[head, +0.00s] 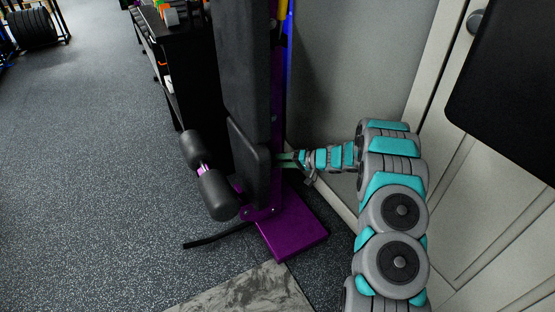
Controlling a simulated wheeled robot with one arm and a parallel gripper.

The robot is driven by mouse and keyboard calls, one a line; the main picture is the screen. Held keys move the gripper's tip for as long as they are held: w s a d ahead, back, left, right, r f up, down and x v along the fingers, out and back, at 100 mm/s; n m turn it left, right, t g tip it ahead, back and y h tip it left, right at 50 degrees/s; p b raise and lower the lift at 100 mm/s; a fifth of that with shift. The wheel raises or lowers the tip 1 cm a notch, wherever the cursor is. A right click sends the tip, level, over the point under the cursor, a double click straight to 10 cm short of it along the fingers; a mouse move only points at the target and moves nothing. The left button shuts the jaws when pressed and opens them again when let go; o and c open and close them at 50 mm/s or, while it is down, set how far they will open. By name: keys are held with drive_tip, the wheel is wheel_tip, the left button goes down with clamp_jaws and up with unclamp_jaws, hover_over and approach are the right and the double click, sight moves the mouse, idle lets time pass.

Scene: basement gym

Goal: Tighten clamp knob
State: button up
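A gym bench with a black upright back pad (243,60), a smaller black pad (250,155) and a purple base plate (292,228) stands in the middle of the head view. My arm comes up from the lower right and bends left toward the bench. My gripper (285,159) is at the right edge of the smaller pad, beside the purple upright post (279,95). Its tips are small and partly hidden by the pad, so I cannot tell whether it is open, shut or touching anything. I cannot make out a clamp knob; it may be hidden behind the pads or gripper.
Black foam rollers (217,194) stick out at the bench's left. A black rack (165,60) stands behind it. A grey wall (345,60) and a pale door (500,190) with a round handle (475,22) close off the right. The speckled floor (95,170) at left is clear.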

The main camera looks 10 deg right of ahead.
drive_tip(key=shift+a+r+n+h, duration=0.1)
drive_tip(key=shift+n+h, duration=0.3)
drive_tip(key=shift+h, duration=0.2)
drive_tip(key=o, duration=1.4)
drive_tip(key=shift+c, duration=0.2)
